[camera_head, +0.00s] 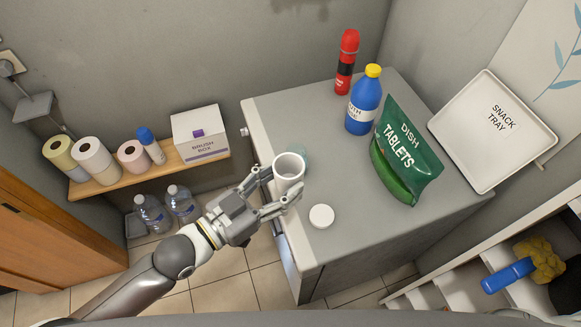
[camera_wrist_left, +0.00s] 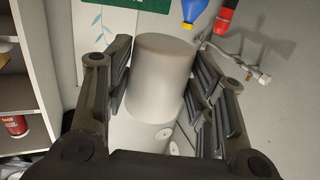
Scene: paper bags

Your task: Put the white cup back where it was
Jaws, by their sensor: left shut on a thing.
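The white cup (camera_head: 289,168) is upright at the left edge of the grey counter, its open top facing up. My left gripper (camera_head: 279,187) has its fingers on either side of the cup and is shut on it. The left wrist view shows the cup (camera_wrist_left: 162,78) between the two finger pads. I cannot tell whether its base touches the counter. A pale teal round thing (camera_head: 303,156) shows partly behind the cup. My right gripper is not in view.
On the counter (camera_head: 265,115) stand a green dish tablets bag (camera_head: 411,150), a blue bottle with yellow cap (camera_head: 364,103) and a red spray can (camera_head: 346,65). A snack tray (camera_head: 450,120) leans at the right.

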